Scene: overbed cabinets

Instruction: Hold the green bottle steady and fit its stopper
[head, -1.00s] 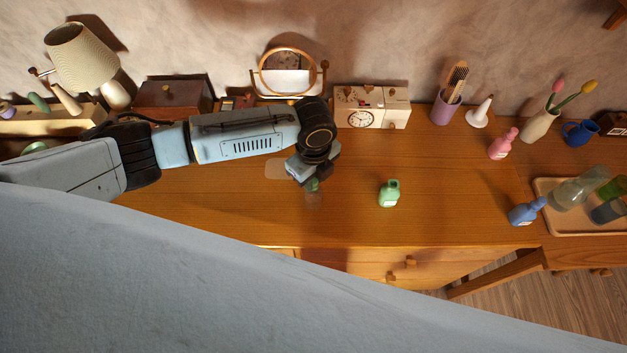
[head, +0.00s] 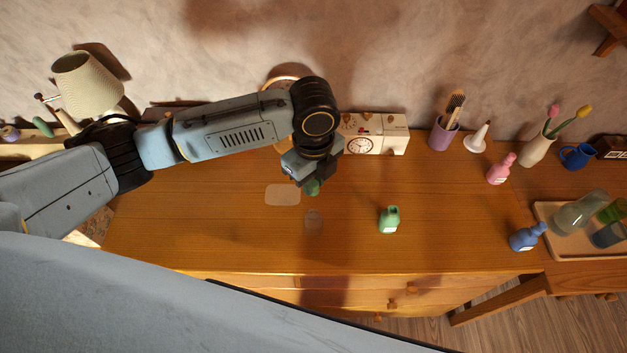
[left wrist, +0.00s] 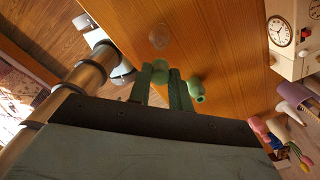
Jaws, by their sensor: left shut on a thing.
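The green bottle (head: 389,219) stands upright on the wooden dresser top, with a pale label on its front. It also shows in the left wrist view (left wrist: 196,88), its neck bare and nothing on it. My left gripper (head: 308,183) is to the left of the bottle, above the dresser and apart from the bottle. It is shut on a small green stopper (head: 313,188), which shows between the fingers in the left wrist view (left wrist: 159,71). The stopper's lower end is hard to make out. My right gripper is in neither view.
A white clock box (head: 392,133) stands at the back, with a purple brush cup (head: 442,135) to its right. A pink bottle (head: 499,170) and blue bottle (head: 527,238) stand farther right, near a tray (head: 557,251) of glasses. The wood around the green bottle is clear.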

